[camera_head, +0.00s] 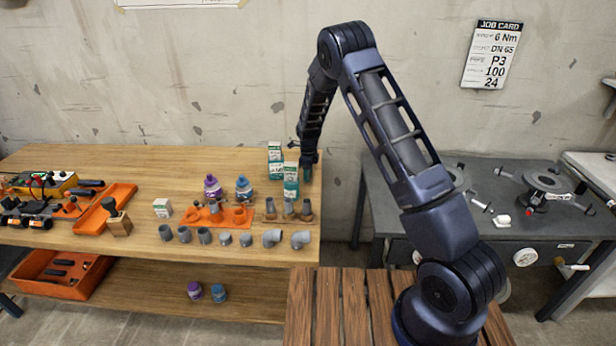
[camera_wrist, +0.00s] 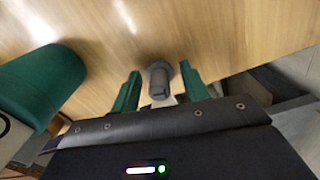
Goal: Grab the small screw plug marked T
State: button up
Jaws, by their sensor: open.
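A small grey plug (camera_wrist: 159,82) with a wider round end stands out between the two green fingers of my open gripper (camera_wrist: 160,70) in the wrist view. I see gaps at both sides, so the fingers do not appear to touch it. No letter T is readable on it. In the head view my gripper (camera_head: 308,172) is over the right end of the wooden bench, near white and green boxes (camera_head: 290,181). Several grey plugs stand in a row there, the rightmost (camera_head: 306,209) below my gripper; their marks are too small to read.
Several grey pipe fittings (camera_head: 204,236) line the front of the wooden bench (camera_head: 140,250). Purple (camera_head: 212,188) and blue (camera_head: 243,189) bottles stand left of the boxes. In the wrist view a large green rounded object (camera_wrist: 40,85) is close at left. The bench's right edge is near.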

jog(key=shift+f, duration=0.5)
jog(key=c, duration=0.8)
jog(key=shift+r, duration=0.1)
